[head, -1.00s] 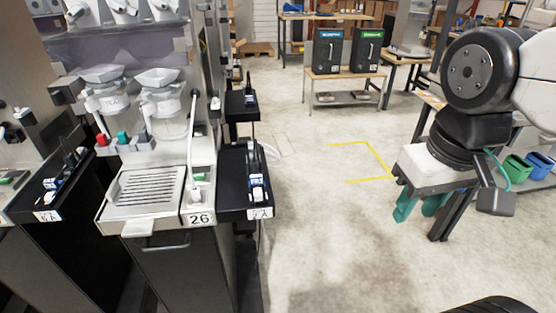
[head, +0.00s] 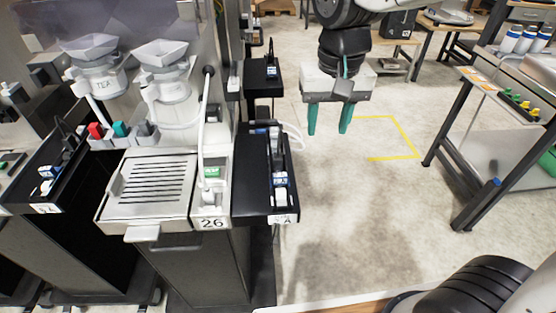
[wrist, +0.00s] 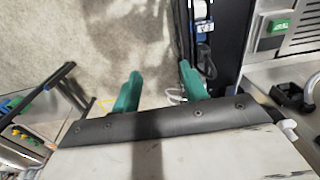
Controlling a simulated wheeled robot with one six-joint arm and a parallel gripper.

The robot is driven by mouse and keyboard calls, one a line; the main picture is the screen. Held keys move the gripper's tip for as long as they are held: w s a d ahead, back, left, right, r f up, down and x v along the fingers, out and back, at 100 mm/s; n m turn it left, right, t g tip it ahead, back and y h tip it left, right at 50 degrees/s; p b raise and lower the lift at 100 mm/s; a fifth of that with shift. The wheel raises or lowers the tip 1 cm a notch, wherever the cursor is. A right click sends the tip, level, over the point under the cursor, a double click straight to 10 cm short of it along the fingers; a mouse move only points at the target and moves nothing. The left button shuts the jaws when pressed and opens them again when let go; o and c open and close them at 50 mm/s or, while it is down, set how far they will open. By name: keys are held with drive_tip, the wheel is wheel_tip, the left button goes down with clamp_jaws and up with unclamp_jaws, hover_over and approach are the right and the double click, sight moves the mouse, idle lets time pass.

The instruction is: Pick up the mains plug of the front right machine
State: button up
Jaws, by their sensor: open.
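The front right machine (head: 150,185), labelled 26, has a slatted drip tray and a white hose. Beside its right side is a narrow black tray (head: 252,205) with a label at its front. In it lies a small blue and white piece (head: 280,180) with black cord parts behind it; I cannot tell for sure which part is the mains plug. My gripper (head: 329,118) is open and empty, its green fingers pointing down, right of the tray and apart from it. In the wrist view the tray's blue and white piece (wrist: 203,27) and a black cord show beyond the right finger.
A second black tray (head: 262,75) sits further back. A left tray (head: 42,190) holds similar pieces. White cables hang at the near tray's right side. A workbench (head: 500,90) stands at the right. The concrete floor between is clear, with a yellow marking (head: 400,135).

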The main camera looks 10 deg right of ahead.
hover_over(278, 155)
wheel_tip(278, 155, down, 4)
drive_tip(key=shift+s+d+f, duration=0.1)
drive_tip(key=shift+s+f, duration=0.05)
drive_tip(key=shift+f, duration=0.3)
wheel_tip(278, 155, down, 7)
drive_tip(key=shift+f, duration=0.15)
drive_tip(key=shift+c, duration=0.3)
clamp_jaws()
